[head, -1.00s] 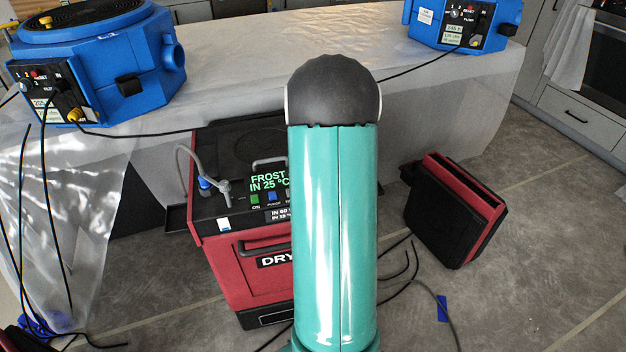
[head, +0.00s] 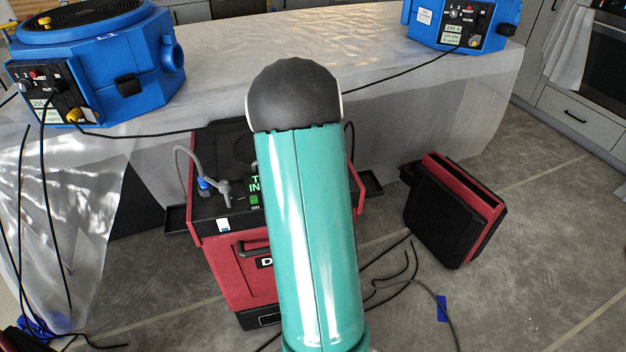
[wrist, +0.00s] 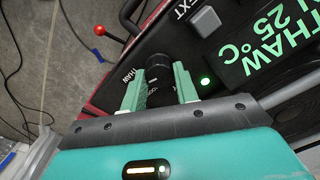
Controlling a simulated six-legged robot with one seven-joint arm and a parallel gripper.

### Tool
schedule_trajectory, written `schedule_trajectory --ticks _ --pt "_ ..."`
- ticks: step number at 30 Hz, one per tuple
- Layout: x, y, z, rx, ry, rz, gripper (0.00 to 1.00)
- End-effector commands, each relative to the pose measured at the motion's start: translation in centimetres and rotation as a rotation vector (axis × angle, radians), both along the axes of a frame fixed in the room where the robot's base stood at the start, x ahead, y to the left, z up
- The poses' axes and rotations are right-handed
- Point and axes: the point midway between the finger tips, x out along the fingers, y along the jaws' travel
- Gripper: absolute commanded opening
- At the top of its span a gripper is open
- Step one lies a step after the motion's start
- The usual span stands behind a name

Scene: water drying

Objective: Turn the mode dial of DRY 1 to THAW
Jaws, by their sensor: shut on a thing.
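The drying machine, red with a black top panel (head: 228,262), stands on the floor in the head view; my arm hides its right side and most of its label. In the wrist view the black mode dial (wrist: 158,66) sits between the two green fingers of my gripper (wrist: 160,88), which is shut on it. The word THAW is printed beside the dial. The lit display (wrist: 268,42) shows THAW and 25 °C in green; in the head view only its left edge (head: 254,184) shows. The gripper is hidden in the head view.
Blue machines (head: 100,65) stand on the sheet-covered table behind. A red-black case (head: 450,215) and loose cables lie on the floor to the right.

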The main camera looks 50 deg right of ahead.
Motion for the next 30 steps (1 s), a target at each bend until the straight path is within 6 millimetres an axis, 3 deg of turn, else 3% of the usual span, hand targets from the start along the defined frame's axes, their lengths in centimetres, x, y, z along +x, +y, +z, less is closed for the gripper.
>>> schedule_trajectory --ticks 12,30 --pt "0.05 -0.05 0.11 -0.002 -0.003 -0.249 0.07" --pt "0.02 -0.08 0.12 -0.002 -0.003 -0.301 0.07"
